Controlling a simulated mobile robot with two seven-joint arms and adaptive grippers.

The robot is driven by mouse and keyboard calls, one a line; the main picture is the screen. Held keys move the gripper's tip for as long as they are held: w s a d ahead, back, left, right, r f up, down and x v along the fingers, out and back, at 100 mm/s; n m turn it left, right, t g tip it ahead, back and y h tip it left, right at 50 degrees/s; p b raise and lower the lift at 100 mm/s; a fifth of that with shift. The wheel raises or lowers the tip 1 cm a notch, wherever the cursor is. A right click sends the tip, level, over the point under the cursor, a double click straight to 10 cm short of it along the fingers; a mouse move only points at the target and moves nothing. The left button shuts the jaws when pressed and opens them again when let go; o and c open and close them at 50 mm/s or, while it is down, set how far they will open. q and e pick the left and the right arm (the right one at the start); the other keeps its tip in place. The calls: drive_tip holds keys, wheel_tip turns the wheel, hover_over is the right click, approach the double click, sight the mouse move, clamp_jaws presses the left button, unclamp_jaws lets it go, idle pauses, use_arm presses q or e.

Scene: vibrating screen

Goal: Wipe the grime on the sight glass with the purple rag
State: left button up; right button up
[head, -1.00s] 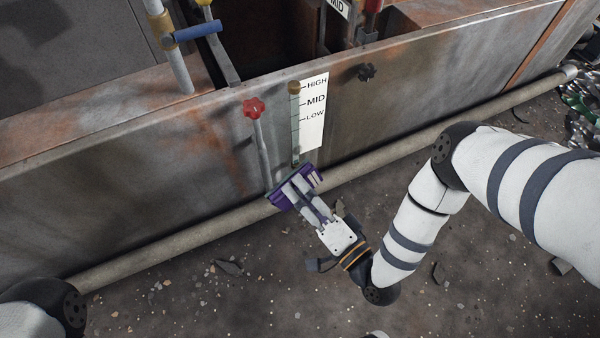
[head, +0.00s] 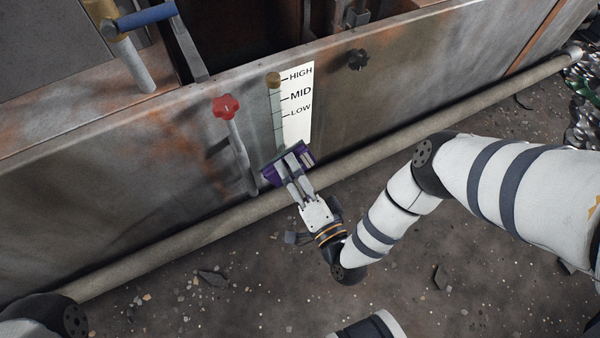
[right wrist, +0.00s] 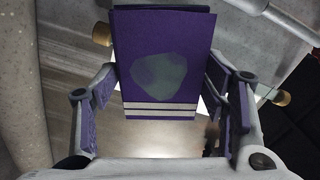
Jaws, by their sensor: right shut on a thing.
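The sight glass (head: 275,108) is a narrow upright tube with a brass top cap, on the tank wall beside a white HIGH/MID/LOW scale (head: 298,105). My right gripper (head: 290,163) is shut on the purple rag (head: 270,175) in front of the tube's lower end, hiding it. I cannot tell whether rag and glass touch. In the right wrist view the rag (right wrist: 185,30) has two white stripes and a grey-green patch. Brass fittings show on both sides behind it. Grime is not clearly distinguishable on the visible tube. My left gripper is out of view.
A long pipe (head: 205,235) runs along the wall's foot. Stones lie on the ground.

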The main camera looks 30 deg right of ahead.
drive_tip(key=shift+w+b, duration=0.3)
drive_tip(key=shift+w, duration=0.75)
idle(0.5)
drive_tip(key=shift+r, duration=0.15)
wheel_tip(320, 180, up, 3)
drive_tip(key=p, duration=0.2)
drive_tip(key=shift+s+p, duration=0.1)
drive_tip(key=shift+p, duration=0.2)
wheel_tip(320, 180, down, 4)
drive_tip(key=b, duration=0.2)
drive_tip(key=shift+r+b, duration=0.2)
drive_tip(key=shift+b, duration=0.2)
wheel_tip(320, 180, up, 3)
drive_tip(key=p, duration=0.3)
drive_tip(key=shift+r, duration=0.2)
drive_tip(key=f+b, duration=0.3)
drive_tip(key=shift+w+f, duration=0.15)
drive_tip(key=shift+w, duration=0.05)
